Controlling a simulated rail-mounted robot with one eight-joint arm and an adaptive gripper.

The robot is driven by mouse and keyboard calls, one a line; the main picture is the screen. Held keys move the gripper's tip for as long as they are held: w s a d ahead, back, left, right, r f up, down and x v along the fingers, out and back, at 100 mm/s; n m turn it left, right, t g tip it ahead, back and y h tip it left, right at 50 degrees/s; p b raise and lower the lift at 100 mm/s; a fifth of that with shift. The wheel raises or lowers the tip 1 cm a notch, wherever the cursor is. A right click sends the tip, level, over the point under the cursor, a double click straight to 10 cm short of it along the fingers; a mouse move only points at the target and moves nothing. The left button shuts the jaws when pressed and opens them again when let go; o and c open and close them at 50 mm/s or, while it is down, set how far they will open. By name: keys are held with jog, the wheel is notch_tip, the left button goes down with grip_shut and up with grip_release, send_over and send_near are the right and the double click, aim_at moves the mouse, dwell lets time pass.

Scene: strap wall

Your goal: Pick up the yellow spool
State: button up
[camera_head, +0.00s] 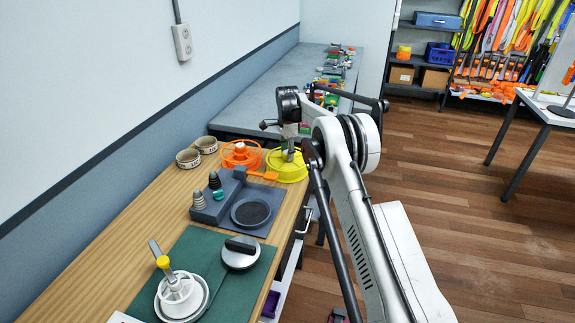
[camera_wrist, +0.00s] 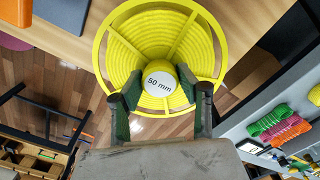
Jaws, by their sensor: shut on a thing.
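The yellow spool (camera_head: 287,167) is at the far end of the wooden workbench, by its right edge. In the wrist view the yellow spool (camera_wrist: 190,45) fills the upper middle, a spoked wheel with a white "50 mm" label on its hub. My gripper (camera_wrist: 160,100) is shut on the hub, one dark green finger on each side. In the head view my gripper (camera_head: 290,150) comes down onto the spool from above and its fingers are mostly hidden. Wood floor shows beneath part of the spool in the wrist view, so it overhangs the bench edge.
An orange spool (camera_head: 241,155) stands just left of the yellow one. Two round tins (camera_head: 188,158) are further left. A grey fixture with a round dish (camera_head: 251,211) and a green mat (camera_head: 205,275) lie nearer. A grey table (camera_head: 255,105) is beyond.

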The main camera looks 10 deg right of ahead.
grip_shut()
